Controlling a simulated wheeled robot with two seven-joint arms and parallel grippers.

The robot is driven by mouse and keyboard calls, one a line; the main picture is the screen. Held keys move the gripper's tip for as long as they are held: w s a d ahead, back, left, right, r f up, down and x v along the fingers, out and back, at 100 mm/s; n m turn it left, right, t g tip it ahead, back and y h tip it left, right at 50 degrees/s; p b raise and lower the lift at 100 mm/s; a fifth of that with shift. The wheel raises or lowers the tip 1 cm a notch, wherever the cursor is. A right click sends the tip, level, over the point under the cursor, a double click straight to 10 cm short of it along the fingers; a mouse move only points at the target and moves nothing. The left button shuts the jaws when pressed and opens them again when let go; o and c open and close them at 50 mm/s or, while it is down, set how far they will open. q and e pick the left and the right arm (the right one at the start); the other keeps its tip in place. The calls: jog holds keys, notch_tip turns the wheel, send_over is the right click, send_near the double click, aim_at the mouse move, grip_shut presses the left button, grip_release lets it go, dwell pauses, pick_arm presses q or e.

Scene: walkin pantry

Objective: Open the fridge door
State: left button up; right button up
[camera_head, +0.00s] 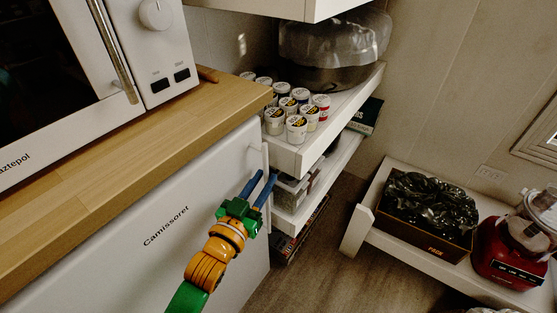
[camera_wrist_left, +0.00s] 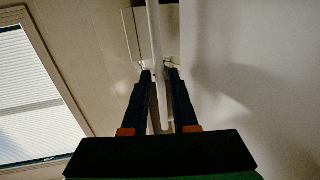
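The fridge (camera_head: 150,255) is the white unit under the wooden counter, marked "Camissoret"; its door looks shut. A slim white upright handle (camera_head: 265,158) stands at the door's right edge. My left gripper (camera_head: 264,176) has its blue fingers apart, at the lower part of the handle. In the left wrist view, the handle bar (camera_wrist_left: 154,45) runs between the two dark fingers of the left gripper (camera_wrist_left: 160,73), with a finger on either side. I cannot tell whether either finger touches it. My right gripper is in neither view.
A microwave (camera_head: 60,80) stands on the wooden counter (camera_head: 120,165). White shelves (camera_head: 345,95) with several small jars (camera_head: 297,125) are close right of the handle. A low shelf (camera_head: 365,225) bears a box and a red appliance (camera_head: 510,250). Some floor (camera_head: 330,270) is clear.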

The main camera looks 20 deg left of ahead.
pick_arm(q)
jog(key=w, duration=0.4)
jog(key=shift+d+b, duration=0.25)
jog(key=shift+b, duration=0.05)
jog(key=shift+w+d, duration=0.1)
jog(key=shift+w, duration=0.35)
jog(key=shift+c, duration=0.3)
grip_shut()
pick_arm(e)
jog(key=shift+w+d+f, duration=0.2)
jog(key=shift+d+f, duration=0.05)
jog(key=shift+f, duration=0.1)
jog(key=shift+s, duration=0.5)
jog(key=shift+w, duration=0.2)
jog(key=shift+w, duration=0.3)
